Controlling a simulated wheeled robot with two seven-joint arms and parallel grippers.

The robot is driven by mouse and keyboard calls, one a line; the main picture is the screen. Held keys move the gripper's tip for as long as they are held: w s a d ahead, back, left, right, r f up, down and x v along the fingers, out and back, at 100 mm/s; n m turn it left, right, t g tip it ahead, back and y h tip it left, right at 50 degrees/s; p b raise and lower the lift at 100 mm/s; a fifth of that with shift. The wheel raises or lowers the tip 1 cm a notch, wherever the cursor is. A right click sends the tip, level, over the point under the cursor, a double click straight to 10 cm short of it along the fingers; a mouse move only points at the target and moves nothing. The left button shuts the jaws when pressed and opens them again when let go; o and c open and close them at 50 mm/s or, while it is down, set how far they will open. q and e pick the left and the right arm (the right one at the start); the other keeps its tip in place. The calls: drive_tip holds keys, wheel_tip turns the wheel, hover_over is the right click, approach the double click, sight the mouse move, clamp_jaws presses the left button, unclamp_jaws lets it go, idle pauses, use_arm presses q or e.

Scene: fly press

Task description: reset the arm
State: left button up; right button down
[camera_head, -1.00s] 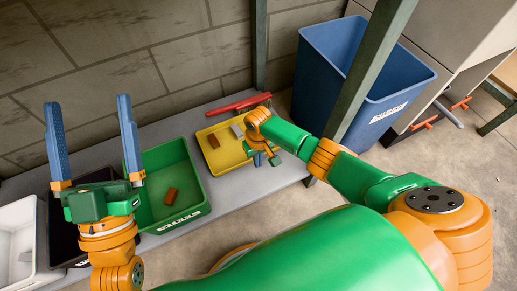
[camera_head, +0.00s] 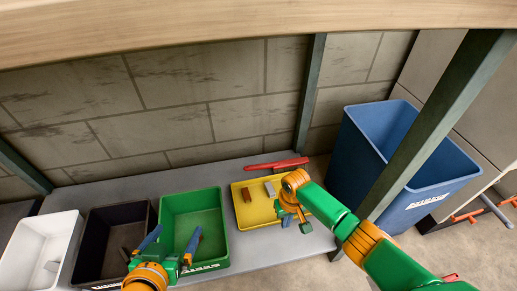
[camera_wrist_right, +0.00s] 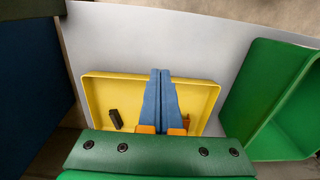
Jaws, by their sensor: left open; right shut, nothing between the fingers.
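My left gripper (camera_head: 172,240) is in front of the green bin (camera_head: 203,200) in the head view, its two blue fingers spread apart with nothing between them. My right gripper (camera_head: 297,222) is at the right edge of the yellow tray (camera_head: 240,222), mostly hidden behind its own wrist. In the right wrist view its blue fingers (camera_wrist_right: 161,75) are pressed together and empty, above the yellow tray (camera_wrist_right: 97,92). A brown block (camera_head: 247,195) and a grey block (camera_head: 270,189) lie in that tray.
A black bin (camera_head: 92,240) and a white bin (camera_head: 35,245) stand left of the green one. A red object (camera_head: 277,164) lies behind the yellow tray. A tall blue bin (camera_head: 400,160) and a dark post (camera_head: 440,125) stand right. A wooden beam (camera_head: 200,30) crosses the top.

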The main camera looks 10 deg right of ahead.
drive_tip(key=s+a+n+t+y+p, duration=0.2)
drive_tip(key=s+a+p, duration=0.2)
drive_tip(key=s, duration=0.8)
use_arm(q)
drive_tip(key=s+a+f+g+y+p, duration=0.1)
drive_tip(key=s+a+f+g+y, duration=0.15)
drive_tip(key=s+f+g, duration=0.8)
use_arm(e)
drive_tip(key=s+d+r+h, duration=0.2)
drive_tip(key=s+d, duration=0.3)
use_arm(q)
drive_tip(key=s+a+r+p, duration=0.3)
drive_tip(key=s+r+p, duration=1.2)
drive_tip(key=p, duration=2.3)
wheel_tip(320, 180, up, 3)
drive_tip(key=shift+s+a+r, duration=0.1)
drive_tip(key=shift+s+a, duration=0.1)
use_arm(e)
drive_tip(key=s+d+r, duration=0.1)
drive_tip(key=s+r, duration=0.6)
drive_tip(key=r, duration=0.3)
drive_tip(key=s+d+r+g, duration=0.1)
drive_tip(key=s+r, duration=0.6)
drive_tip(key=r, duration=0.4)
drive_tip(key=shift+s+d+r, duration=0.15)
drive_tip(key=shift+d+r, duration=0.05)
drive_tip(key=shift+d, duration=0.2)
